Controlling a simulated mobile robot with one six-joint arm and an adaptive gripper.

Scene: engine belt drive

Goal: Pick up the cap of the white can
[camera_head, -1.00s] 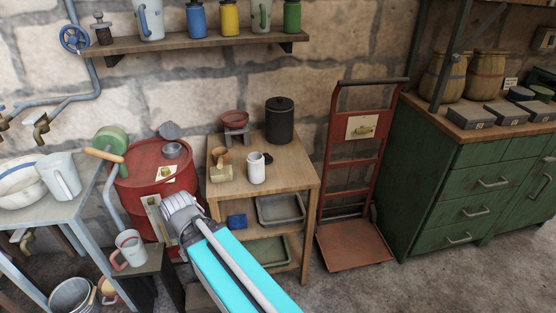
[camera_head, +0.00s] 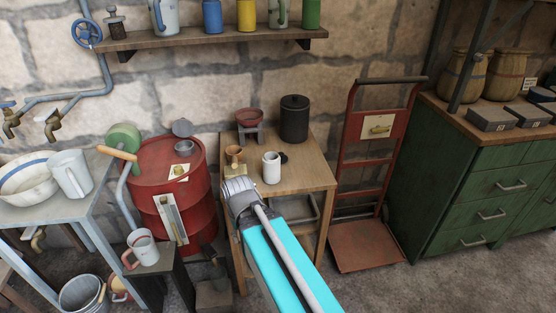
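The white can (camera_head: 271,168) stands upright on the small wooden table (camera_head: 312,175). Its top looks open, with a dark inside. A small dark round piece (camera_head: 284,158) lies on the table just behind and to the right of the can; it may be the cap, but it is partly hidden and too small to be sure. My gripper (camera_head: 238,187) is at the table's front left edge, left of the can and a little nearer to me. It appears apart from the can. Its fingers cannot be made out.
A black lidded canister (camera_head: 294,120) stands at the table's back. A red bowl on a stand (camera_head: 249,121) and a small wooden cup (camera_head: 234,154) are to its left. A red drum (camera_head: 165,180) stands left of the table, a red hand truck (camera_head: 368,165) right. The table's right side is clear.

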